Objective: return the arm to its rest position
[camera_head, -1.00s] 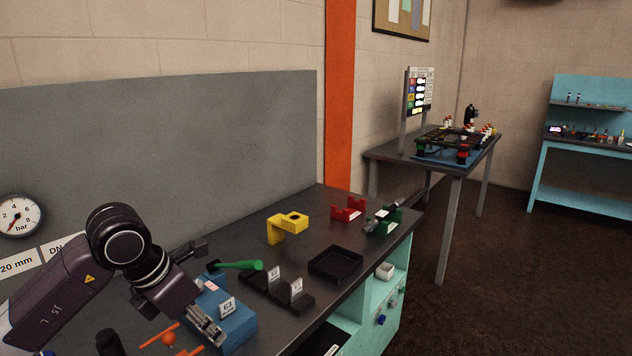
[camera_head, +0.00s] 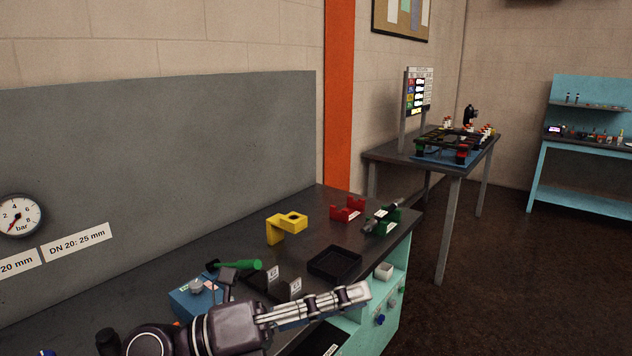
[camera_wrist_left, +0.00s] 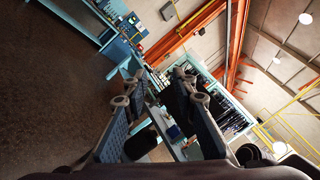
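My left gripper (camera_head: 352,294) reaches to the right across the near part of the workbench (camera_head: 200,262), seen nearly edge-on in the head view. In the left wrist view its two fingers (camera_wrist_left: 160,92) stand apart, and I see nothing held between them. The gripper covers part of the blue block (camera_head: 190,302) and the bench's front edge. I cannot tell how far above the bench it is. My right gripper is in neither view.
A green-handled tool (camera_head: 240,265), a black tray (camera_head: 335,262), a yellow bracket (camera_head: 287,226), a red holder (camera_head: 347,210) and a green holder (camera_head: 382,221) stand on the bench. A side table (camera_head: 385,155) stands behind. Floor to the right is clear.

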